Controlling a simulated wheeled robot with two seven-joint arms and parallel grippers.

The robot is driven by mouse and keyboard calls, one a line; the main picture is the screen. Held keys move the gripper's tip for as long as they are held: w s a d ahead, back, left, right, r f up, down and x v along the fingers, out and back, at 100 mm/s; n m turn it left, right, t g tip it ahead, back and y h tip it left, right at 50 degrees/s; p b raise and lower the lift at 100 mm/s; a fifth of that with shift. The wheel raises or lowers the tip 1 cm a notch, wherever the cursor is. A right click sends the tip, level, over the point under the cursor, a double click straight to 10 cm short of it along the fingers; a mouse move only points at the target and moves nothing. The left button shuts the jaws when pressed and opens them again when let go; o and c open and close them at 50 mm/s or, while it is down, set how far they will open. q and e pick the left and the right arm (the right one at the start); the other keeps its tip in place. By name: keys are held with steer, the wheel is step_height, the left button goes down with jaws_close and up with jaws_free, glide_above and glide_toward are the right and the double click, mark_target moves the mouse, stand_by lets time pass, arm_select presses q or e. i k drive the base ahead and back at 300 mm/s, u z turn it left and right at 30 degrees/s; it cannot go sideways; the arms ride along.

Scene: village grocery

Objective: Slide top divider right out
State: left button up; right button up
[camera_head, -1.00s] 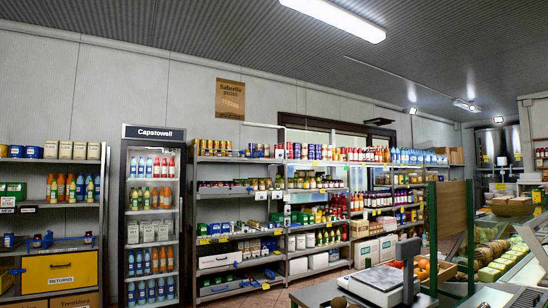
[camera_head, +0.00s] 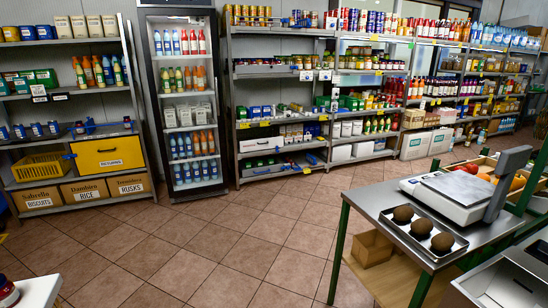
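Small blue pieces that look like shelf dividers show on the shelves, too small to make out in detail. One blue piece (camera_head: 301,22) is on the top shelf of the middle grey rack (camera_head: 262,72). Another blue piece (camera_head: 291,163) is on that rack's bottom shelf. More blue pieces (camera_head: 90,126) lie on a shelf of the left rack (camera_head: 60,98), above a yellow RETURNS bin (camera_head: 108,152). I cannot tell which one is the task's divider. Neither of my grippers is in view.
A glass-front drinks fridge (camera_head: 188,100) stands between the racks. The tiled floor (camera_head: 215,240) before them is clear. A metal table (camera_head: 385,215) with a scale (camera_head: 462,190) and a tray of round brown items stands at right. A jar (camera_head: 8,292) shows at lower left.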

mark_target(306, 23)
steer(key=i, duration=5.15)
steer(key=z, duration=1.95)
steer(key=i, duration=2.2)
steer(key=u, duration=3.2)
